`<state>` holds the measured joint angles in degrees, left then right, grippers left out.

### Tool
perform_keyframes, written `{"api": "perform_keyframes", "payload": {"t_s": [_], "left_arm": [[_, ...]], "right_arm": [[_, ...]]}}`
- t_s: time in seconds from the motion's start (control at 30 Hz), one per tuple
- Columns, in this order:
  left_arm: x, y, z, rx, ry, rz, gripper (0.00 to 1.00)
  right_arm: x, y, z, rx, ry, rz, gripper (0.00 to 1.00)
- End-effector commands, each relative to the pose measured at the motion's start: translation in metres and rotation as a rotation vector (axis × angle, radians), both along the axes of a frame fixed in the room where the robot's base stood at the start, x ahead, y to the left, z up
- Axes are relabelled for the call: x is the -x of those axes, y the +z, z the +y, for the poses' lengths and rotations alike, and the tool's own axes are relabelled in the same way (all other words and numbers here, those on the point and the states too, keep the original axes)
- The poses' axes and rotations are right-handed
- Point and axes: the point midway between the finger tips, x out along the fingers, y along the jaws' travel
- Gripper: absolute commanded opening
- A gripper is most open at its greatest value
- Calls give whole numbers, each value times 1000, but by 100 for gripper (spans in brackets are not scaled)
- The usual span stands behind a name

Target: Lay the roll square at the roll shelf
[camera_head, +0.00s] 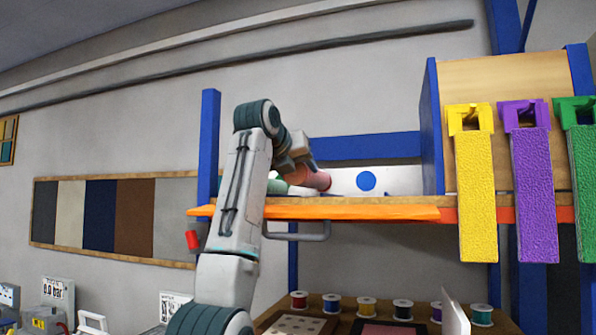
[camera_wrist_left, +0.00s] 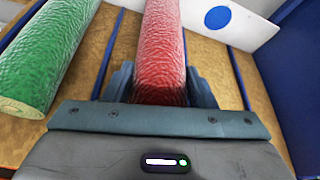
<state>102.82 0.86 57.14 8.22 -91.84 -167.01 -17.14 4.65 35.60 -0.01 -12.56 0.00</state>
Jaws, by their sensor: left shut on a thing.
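The red roll (camera_head: 314,180) is at the roll shelf (camera_head: 350,212), on the left part of it. In the left wrist view the red roll (camera_wrist_left: 160,45) runs away from me between the jaws of my left gripper (camera_wrist_left: 160,88). My left gripper (camera_head: 298,168) is shut on the roll's near part; its fingers show on both sides. The wooden shelf deck (camera_wrist_left: 220,72) with blue strips shows below the roll; I cannot tell whether the roll touches it. My right gripper is not in view.
A green roll (camera_wrist_left: 45,55) lies left of the red one with a gap between. A blue shelf post (camera_head: 209,140) stands left. Yellow (camera_head: 477,190), purple (camera_head: 533,190) and green hanging strips are at right. Thread spools (camera_head: 402,309) stand below. The deck right of the red roll is clear.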

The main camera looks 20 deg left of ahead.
Motion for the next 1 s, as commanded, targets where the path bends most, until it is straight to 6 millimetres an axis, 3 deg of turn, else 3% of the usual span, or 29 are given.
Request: {"api": "perform_keyframes", "payload": {"t_s": [0.2,0.6,0.63,0.73,1.0], "left_arm": [[0,-19,0,0,0,-1,25],[1,-25,0,0,0,0,25],[0,-26,0,0,0,1,53],[0,-24,0,0,0,1,72],[0,-24,0,0,0,0,72]], "right_arm": [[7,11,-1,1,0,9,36],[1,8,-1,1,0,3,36],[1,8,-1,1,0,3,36],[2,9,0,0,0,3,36],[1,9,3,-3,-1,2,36]]}}
